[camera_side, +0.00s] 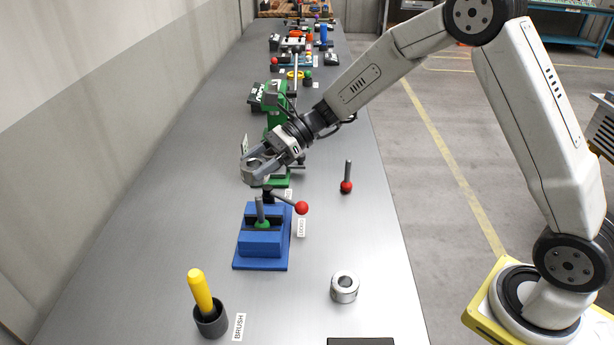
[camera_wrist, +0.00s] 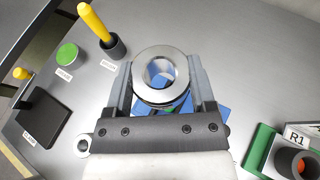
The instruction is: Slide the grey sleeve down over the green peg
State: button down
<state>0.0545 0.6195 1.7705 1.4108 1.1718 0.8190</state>
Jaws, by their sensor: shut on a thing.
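My gripper (camera_side: 258,165) is shut on the grey sleeve (camera_side: 250,176), a shiny metal ring. The sleeve (camera_wrist: 144,62) also shows between my fingers in the wrist view, bore facing the camera. The sleeve is above the vise and apart from the peg in the side view. In the wrist view, the sleeve and gripper cover most of the vise (camera_wrist: 222,112); I cannot tell whether the bore lines up with the peg.
The vise's red-knobbed handle (camera_side: 301,208) sticks out right. A red-footed post (camera_side: 347,180) and a loose metal ring (camera_side: 344,288) stand to the right. A yellow brush (camera_side: 201,290) stands in a dark cup in front. Green equipment (camera_side: 277,120) is behind my gripper.

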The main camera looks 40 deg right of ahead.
send_over(264, 220)
jog(key=shift+w+d+f, duration=0.1)
jog(key=shift+w+f, duration=0.1)
jog(key=shift+f, duration=0.85)
jog(key=shift+w+d+f, duration=0.1)
jog(key=shift+w+f, duration=0.05)
jog(key=shift+f, duration=0.9)
jog(key=shift+f, duration=3.35)
dwell(2.5)
